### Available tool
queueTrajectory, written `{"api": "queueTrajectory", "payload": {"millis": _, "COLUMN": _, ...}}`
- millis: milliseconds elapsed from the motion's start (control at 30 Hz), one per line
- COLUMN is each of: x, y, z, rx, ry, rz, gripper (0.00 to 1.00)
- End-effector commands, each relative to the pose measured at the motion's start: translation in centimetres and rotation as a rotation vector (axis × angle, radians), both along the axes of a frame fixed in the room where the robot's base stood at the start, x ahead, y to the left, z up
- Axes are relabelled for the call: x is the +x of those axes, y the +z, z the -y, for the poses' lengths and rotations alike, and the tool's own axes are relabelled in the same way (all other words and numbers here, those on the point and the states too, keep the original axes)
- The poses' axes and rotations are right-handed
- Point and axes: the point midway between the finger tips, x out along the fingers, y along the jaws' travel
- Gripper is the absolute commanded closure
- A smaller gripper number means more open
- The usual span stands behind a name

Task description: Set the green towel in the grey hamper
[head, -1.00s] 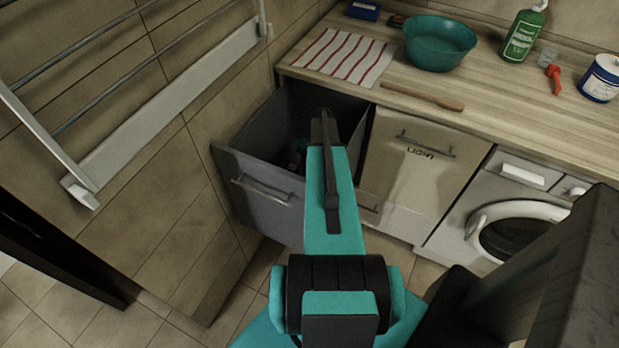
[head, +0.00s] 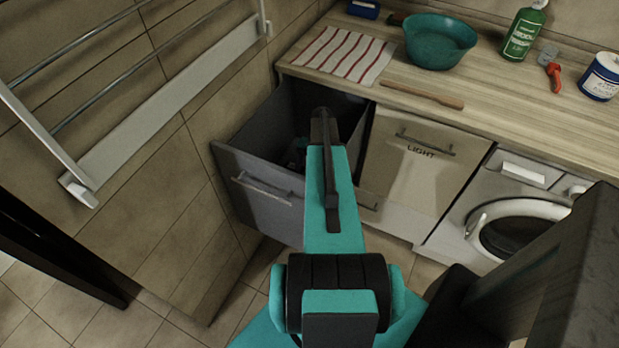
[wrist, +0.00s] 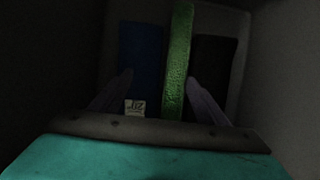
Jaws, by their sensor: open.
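The grey pull-out bin (head: 262,200), which looks like the hamper, stands open under the counter's left end. My arm reaches down into it, and my gripper is mostly hidden in the head view. In the dark wrist view, my gripper (wrist: 158,77) is open inside a grey-walled space. A narrow green textured strip, apparently the green towel (wrist: 179,55), lies between the fingertips, close to the right finger. I cannot tell whether they touch. A dark blue item (wrist: 140,50) lies left of it, with a white tag (wrist: 135,107). A blackish item (wrist: 214,70) lies right of it.
A closed front marked LIGHT (head: 421,165) and a washing machine (head: 505,215) stand right of the bin. The counter holds a striped cloth (head: 343,54), a teal bowl (head: 439,41), a wooden stick (head: 422,95) and a green bottle (head: 523,32). A drying rack (head: 165,105) hangs on the left wall.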

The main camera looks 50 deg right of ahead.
Motion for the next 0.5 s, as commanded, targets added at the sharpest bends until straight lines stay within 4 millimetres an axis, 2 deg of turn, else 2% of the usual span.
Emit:
{"api": "queueTrajectory", "payload": {"millis": 233, "x": 0.0, "y": 1.5, "z": 0.0, "rx": 0.000, "ry": 0.000, "rz": 0.000, "gripper": 0.32}}
{"api": "queueTrajectory", "payload": {"millis": 500, "x": 0.3, "y": 3.8, "z": 1.2, "rx": -0.003, "ry": 0.000, "rz": 0.002, "gripper": 0.32}}
